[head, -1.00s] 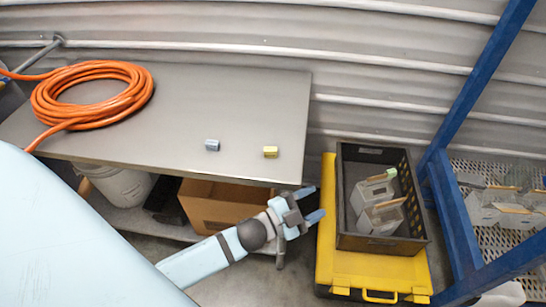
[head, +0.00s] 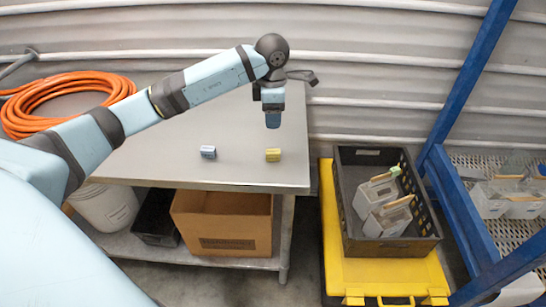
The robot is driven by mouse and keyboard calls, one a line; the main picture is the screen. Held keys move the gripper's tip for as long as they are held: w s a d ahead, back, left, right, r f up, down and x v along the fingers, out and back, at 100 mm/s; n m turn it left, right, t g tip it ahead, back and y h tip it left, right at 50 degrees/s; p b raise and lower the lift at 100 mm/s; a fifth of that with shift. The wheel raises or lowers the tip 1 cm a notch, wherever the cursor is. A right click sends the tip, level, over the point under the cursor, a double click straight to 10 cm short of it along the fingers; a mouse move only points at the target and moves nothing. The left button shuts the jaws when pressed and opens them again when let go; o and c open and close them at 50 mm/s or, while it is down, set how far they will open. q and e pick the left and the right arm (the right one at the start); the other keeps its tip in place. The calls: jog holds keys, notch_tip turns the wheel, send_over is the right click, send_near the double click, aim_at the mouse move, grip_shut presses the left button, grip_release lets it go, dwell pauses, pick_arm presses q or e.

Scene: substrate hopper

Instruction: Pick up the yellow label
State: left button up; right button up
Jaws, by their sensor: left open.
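The yellow label (head: 273,155) is a small yellow block near the right front part of the grey metal table (head: 150,165). A similar blue-grey block (head: 208,152) lies to its left. My left gripper (head: 273,122) points down above the table, over and slightly behind the yellow label in the picture. It is open with nothing seen between its fingers, and appears apart from the label. My right gripper is not in view.
A coiled orange hose (head: 40,92) lies on the table's left. A black crate (head: 345,215) with clear containers stands on a yellow case (head: 330,240) to the right. A blue post (head: 465,85) rises beyond it. A cardboard box (head: 225,225) sits on the lower shelf.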

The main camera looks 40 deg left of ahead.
pick_arm(q)
send_over(273, 152)
notch_tip(273, 152, down, 7)
jog(key=shift+s+f, duration=0.1)
jog(key=shift+f, duration=0.1)
jog(key=shift+w+a+f+p, duration=0.15)
jog(key=shift+f+p, duration=0.2)
jog(key=shift+f, duration=1.15)
jog(key=shift+w+d+f+p, duration=0.1)
jog(key=shift+f+p, duration=0.25)
jog(key=shift+f, duration=1.15)
jog(key=c, duration=1)
